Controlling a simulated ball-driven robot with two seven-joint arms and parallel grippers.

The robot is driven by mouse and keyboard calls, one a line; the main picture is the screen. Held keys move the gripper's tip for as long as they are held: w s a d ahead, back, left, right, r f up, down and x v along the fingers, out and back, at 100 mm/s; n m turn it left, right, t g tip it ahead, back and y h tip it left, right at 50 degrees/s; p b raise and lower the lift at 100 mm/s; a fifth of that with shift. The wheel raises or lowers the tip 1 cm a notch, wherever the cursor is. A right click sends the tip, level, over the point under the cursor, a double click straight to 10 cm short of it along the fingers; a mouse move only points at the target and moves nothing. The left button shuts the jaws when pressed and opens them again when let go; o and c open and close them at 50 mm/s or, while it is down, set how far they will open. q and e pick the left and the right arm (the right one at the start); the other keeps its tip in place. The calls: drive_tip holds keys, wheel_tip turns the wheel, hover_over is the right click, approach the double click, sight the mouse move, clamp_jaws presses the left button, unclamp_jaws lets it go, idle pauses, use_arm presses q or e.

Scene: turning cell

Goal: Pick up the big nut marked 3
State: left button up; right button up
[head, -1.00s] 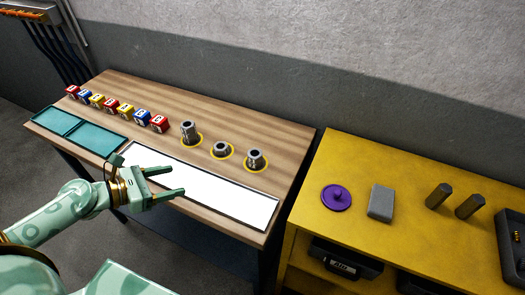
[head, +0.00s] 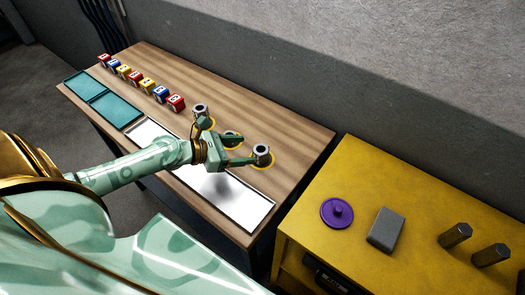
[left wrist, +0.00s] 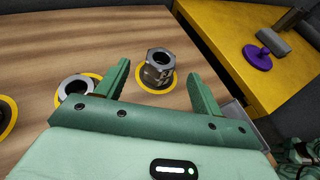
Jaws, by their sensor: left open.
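Three grey hex nuts stand on yellow rings on the wooden bench: a tall left one (head: 199,112), a low middle one (head: 231,137), partly hidden by my gripper, and a right one (head: 262,153). In the left wrist view the right nut (left wrist: 158,68) appears upright between my fingertips, with a dark mark on its side that I cannot read surely. The low nut (left wrist: 77,88) is outside the left finger there. My left gripper (head: 228,143) is open and empty above the bench. It shows close up in the wrist view (left wrist: 160,70).
Several lettered or numbered coloured blocks (head: 143,84) line the bench's back left. Teal trays (head: 88,88) and a white panel (head: 240,203) lie along the front. A yellow table (head: 380,190) at right holds a purple lidlike disc (head: 337,212), a grey block (head: 386,230) and dark hex bars (head: 456,235).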

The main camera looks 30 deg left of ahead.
sight(260, 149)
use_arm(q)
drive_tip(key=x, duration=0.7)
drive_tip(key=shift+s+d, duration=0.1)
drive_tip(key=c, duration=1.2)
